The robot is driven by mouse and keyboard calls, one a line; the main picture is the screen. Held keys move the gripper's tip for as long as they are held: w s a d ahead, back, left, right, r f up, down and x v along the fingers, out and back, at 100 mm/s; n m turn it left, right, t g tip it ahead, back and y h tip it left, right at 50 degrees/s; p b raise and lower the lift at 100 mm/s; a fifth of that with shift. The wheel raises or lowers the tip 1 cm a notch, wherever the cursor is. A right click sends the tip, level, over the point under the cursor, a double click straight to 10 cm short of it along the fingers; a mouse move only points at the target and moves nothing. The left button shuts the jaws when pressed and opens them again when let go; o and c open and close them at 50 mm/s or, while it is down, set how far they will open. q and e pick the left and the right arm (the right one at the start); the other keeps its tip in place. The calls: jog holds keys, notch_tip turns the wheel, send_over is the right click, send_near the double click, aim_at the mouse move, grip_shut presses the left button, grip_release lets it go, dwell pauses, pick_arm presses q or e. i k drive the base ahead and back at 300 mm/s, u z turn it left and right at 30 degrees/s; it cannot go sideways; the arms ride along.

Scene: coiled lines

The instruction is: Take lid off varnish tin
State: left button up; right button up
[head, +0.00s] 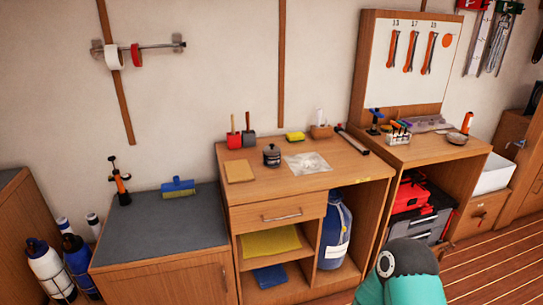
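A small dark tin (272,156) with a pale label stands upright on the wooden workbench (290,190), left of its middle. It looks like the varnish tin, and a dark top seems to cover it. It is too small to tell how the lid sits. Neither of my grippers shows in the head view. A teal and dark grey part at the bottom right looks like mine, and no fingers show on it.
Beside the tin are a tan sheet (239,171), a crumpled clear sheet (307,163) and red and grey brushes or scoops (234,138). A yellow block (295,137) lies behind. A grey-topped cabinet (155,225) stands left, mostly clear.

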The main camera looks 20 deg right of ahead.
aim_at(272, 149)
jog(key=z, duration=0.4)
jog(key=i, duration=1.5)
jog(key=u, duration=0.5)
